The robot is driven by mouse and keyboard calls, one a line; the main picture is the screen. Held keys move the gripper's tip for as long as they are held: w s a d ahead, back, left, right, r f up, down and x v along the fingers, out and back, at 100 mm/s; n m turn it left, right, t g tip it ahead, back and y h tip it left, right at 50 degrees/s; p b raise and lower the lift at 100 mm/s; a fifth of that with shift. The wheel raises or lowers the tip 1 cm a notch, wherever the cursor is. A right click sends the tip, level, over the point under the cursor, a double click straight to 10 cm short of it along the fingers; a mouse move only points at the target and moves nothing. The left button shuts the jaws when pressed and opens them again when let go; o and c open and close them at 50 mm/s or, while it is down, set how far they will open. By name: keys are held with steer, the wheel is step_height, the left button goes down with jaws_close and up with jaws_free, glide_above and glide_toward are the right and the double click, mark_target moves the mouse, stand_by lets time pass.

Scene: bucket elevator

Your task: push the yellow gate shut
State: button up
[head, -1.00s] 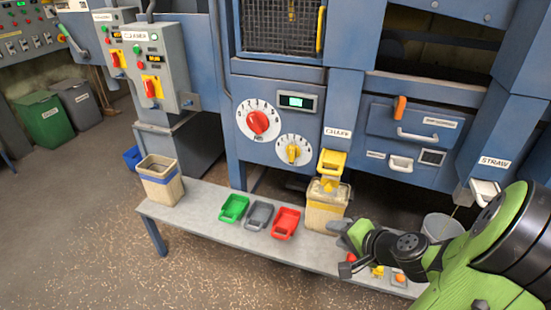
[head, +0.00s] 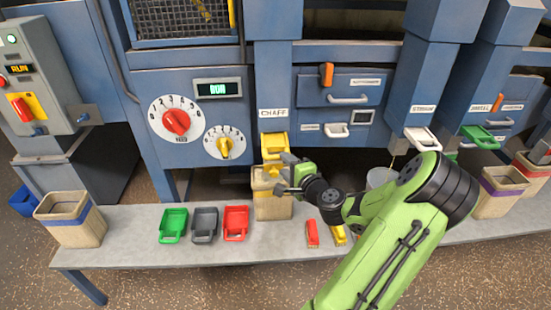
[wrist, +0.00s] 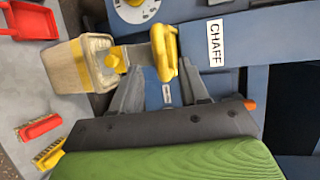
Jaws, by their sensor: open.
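The yellow gate (head: 275,145) sits under the CHAFF label on the blue chute, above a beige bucket (head: 272,206) with a yellow rim. In the wrist view the gate (wrist: 164,50) shows as a yellow loop-shaped handle just beyond my fingers. My gripper (head: 285,174) is open and empty, at the right front of the gate's lower part and above the bucket. In the wrist view my gripper (wrist: 156,78) has its fingertips close to the gate; I cannot tell whether they touch it. My gripper hides part of the bucket and the gate's lower edge.
Green (head: 173,225), grey (head: 204,224) and red (head: 236,222) scoops lie on the bench left of the bucket. A red brush (head: 312,233) and a yellow brush (head: 339,235) lie to its right. A white-handled gate (head: 422,139) sits under the STRAW label.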

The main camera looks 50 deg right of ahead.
mark_target(277, 155)
steer(key=x, duration=0.6)
steer(key=shift+w+d, duration=0.1)
steer(key=shift+w, duration=0.05)
jaws_close()
